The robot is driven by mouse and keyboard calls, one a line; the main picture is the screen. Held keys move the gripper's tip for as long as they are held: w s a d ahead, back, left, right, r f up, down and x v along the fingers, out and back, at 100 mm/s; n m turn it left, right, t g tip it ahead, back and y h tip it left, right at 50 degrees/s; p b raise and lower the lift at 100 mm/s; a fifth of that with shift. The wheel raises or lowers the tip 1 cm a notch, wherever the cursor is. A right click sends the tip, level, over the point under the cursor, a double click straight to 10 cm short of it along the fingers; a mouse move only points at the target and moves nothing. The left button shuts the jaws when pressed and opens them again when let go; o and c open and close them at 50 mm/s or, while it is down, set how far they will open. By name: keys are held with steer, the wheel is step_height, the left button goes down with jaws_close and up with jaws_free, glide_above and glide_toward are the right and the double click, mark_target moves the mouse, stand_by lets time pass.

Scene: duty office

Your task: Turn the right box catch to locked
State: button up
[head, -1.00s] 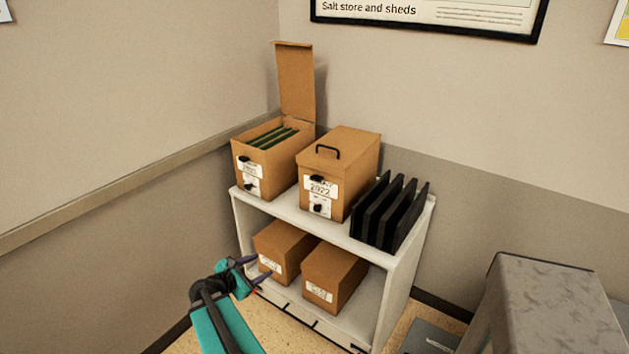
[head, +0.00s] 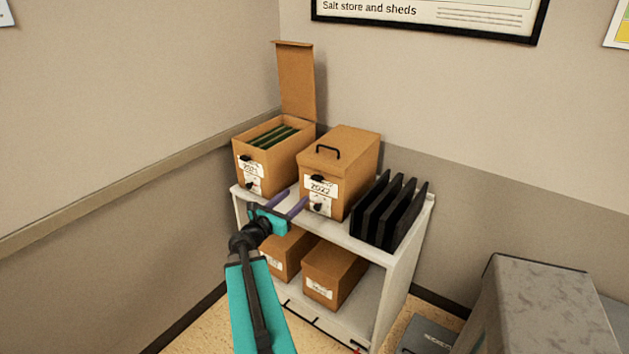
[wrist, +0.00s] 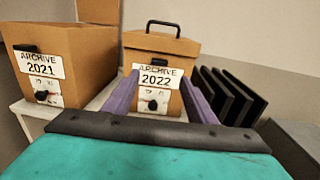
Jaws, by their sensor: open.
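The right box (head: 350,165) is brown cardboard with a closed lid, a black top handle and an "ARCHIVE 2022" label, on top of the white shelf unit. Its catch (head: 317,207) is a small black knob on a white plate low on the front. The catch also shows in the wrist view (wrist: 153,105), between the fingers; its setting is too small to read. My gripper (head: 293,202) is open and empty, its purple fingers pointing at the front of this box. The fingers appear short of the catch, not touching it.
The left box (head: 270,163), labelled 2021, stands beside it with its lid raised and green folders inside. Black file holders (head: 390,212) stand on the right. Two closed boxes sit on the lower shelf of the white unit (head: 408,255). A grey cabinet (head: 545,300) is at the right.

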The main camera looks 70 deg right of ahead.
mark_target(315, 179)
steer(key=shift+d, duration=0.1)
steer(key=shift+s+d+p, duration=0.45)
steer(key=shift+d+p, duration=0.2)
steer(key=shift+d, duration=1.55)
steer(key=shift+s+d+p, duration=0.45)
steer(key=shift+d+p, duration=0.25)
steer(key=shift+d, duration=1.55)
steer(key=shift+s+d+p, duration=0.45)
steer(key=shift+d+p, duration=0.2)
steer(key=shift+d, duration=1.55)
steer(key=c, duration=1)
steer(key=shift+d, duration=0.1)
steer(key=shift+c, duration=0.4)
